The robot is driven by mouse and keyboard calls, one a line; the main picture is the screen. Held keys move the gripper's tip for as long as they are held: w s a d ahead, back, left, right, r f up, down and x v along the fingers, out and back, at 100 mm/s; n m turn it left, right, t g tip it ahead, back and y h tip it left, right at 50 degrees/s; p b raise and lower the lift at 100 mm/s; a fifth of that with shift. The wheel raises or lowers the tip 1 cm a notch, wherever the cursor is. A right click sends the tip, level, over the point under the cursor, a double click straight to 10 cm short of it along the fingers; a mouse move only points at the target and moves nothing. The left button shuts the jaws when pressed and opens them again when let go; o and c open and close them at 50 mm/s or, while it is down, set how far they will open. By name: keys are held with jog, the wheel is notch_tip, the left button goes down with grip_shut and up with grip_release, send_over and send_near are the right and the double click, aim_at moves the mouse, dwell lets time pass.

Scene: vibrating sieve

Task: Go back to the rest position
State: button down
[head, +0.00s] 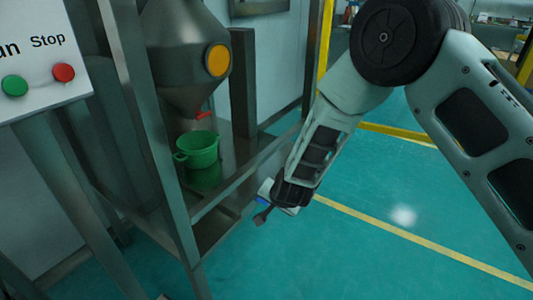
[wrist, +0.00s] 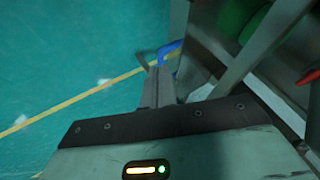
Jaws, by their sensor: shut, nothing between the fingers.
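My gripper (head: 262,217) hangs at the end of my arm, in front of the machine's metal frame, over the green floor. Its fingers look closed together with nothing in them. In the wrist view the fingers (wrist: 158,85) point toward the floor, beside the frame. The gripper is apart from the green bucket (head: 197,150), which stands on the metal shelf under the sieve's outlet. Part of the bucket shows in the wrist view (wrist: 238,17), behind a frame bar.
The sieve's grey hopper (head: 185,50) stands above the bucket. A panel with a green button (head: 14,85) and a red button (head: 63,73) is at the upper left. Metal frame legs (head: 150,150) border the shelf. The floor (head: 390,215) to the right is clear, with yellow lines.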

jog(key=s+a+r+n+g+y, duration=0.2)
jog(key=s+r+n+g, duration=0.3)
jog(key=s+r, duration=0.9)
jog(key=s+d+r+n+g+h, duration=0.15)
jog(key=s+d+r+n, duration=0.35)
jog(key=s, duration=0.5)
jog(key=s+d+r+n+g+h, duration=0.1)
jog(key=s+d+r+n+h, duration=0.15)
jog(key=s+d, duration=0.55)
notch_tip(320, 180, up, 24)
jog(key=s+n+p, duration=0.1)
jog(key=s+p, duration=0.1)
jog(key=p, duration=2.2)
jog(key=shift+a+y, duration=0.3)
jog(key=shift+a, duration=0.1)
